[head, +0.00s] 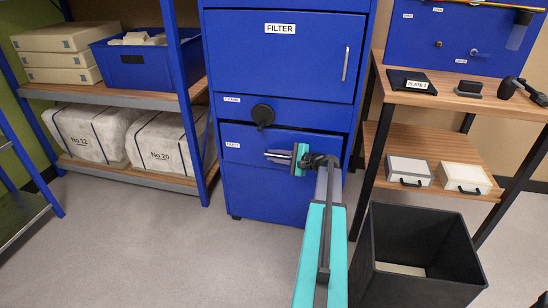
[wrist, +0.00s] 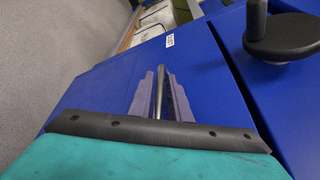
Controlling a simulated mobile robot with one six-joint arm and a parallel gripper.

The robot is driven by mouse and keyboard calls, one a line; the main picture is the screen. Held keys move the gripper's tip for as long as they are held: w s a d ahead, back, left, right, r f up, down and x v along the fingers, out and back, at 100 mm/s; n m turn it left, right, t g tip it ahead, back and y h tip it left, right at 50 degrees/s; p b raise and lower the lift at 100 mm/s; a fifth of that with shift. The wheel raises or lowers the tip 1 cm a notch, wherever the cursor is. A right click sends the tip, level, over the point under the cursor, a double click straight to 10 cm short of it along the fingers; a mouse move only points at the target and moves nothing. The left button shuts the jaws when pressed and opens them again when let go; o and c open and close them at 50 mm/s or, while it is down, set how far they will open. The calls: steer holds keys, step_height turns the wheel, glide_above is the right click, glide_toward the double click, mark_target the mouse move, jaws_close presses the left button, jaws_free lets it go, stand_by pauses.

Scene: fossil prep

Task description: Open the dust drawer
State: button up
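The dust drawer (head: 255,185) is the blue lower front of the filter cabinet, with a small white label at its upper left. The label also shows in the wrist view (wrist: 169,40). My gripper (head: 279,156) is at the drawer's upper part. In the wrist view its two fingers (wrist: 161,95) lie close along both sides of a thin metal bar handle (wrist: 160,90) and look shut on it. Most of the handle is hidden by the fingers and palm. I cannot tell whether the drawer stands slightly out.
A black crank knob (head: 262,115) sticks out just above the drawer. It is close on the right in the wrist view (wrist: 285,38). A dark open bin (head: 415,285) stands at the lower right. A wooden shelf unit (head: 455,103) is right of the cabinet. The floor in front is clear.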

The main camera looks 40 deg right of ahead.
steer(key=shift+w+a, duration=0.1)
steer(key=shift+w, duration=0.2)
steer(key=shift+c, duration=0.4)
jaws_close()
